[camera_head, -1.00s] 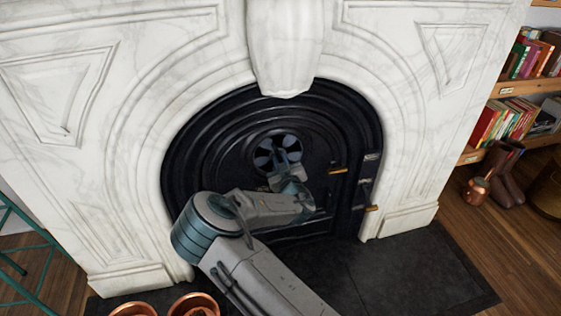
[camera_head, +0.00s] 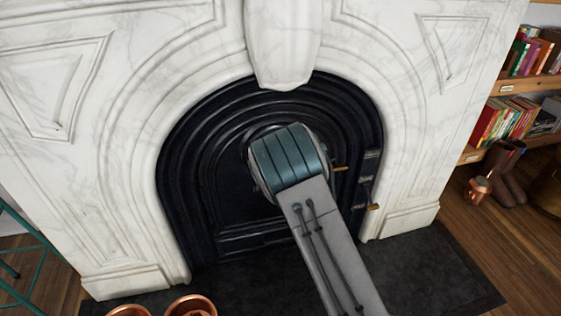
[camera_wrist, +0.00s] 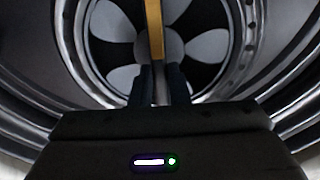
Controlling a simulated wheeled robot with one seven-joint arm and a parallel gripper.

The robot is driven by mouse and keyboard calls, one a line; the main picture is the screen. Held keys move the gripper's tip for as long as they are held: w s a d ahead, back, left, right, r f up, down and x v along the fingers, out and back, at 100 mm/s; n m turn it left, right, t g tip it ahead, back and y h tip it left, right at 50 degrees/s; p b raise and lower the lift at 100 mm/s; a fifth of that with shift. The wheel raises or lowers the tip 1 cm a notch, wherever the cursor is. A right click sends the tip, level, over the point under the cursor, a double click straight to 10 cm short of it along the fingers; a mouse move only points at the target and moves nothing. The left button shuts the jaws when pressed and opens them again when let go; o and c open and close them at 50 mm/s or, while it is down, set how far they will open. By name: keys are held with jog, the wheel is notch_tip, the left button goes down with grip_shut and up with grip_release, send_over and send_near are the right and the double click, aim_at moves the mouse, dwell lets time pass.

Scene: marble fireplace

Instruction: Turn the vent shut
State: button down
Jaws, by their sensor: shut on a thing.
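The round vent (camera_wrist: 207,47) fills the upper part of the wrist view, with pale petal-shaped areas between dark ones around a grey hub. A brass handle (camera_wrist: 154,28) runs upright across it and down between my fingers. My gripper (camera_wrist: 161,78) is shut on the brass handle, in front of the vent's lower middle. In the head view my arm covers the vent, the handle and the gripper. The black arched fireplace door (camera_head: 215,180) shows around the arm.
A brass-tipped latch (camera_head: 340,169) and another below it (camera_head: 373,207) are at the door's right side. White marble (camera_head: 120,150) surrounds the door. Copper pots (camera_head: 192,305) stand at the bottom left. The dark hearth (camera_head: 430,265) is clear at right.

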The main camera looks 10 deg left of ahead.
jog(key=shift+m+b, duration=0.35)
jog(key=shift+m, duration=0.25)
jog(key=c, duration=1.4)
grip_release()
jog(key=p+v, duration=0.2)
jog(key=v, duration=1.1)
jog(key=shift+s+d, duration=0.15)
jog(key=shift+s, duration=0.25)
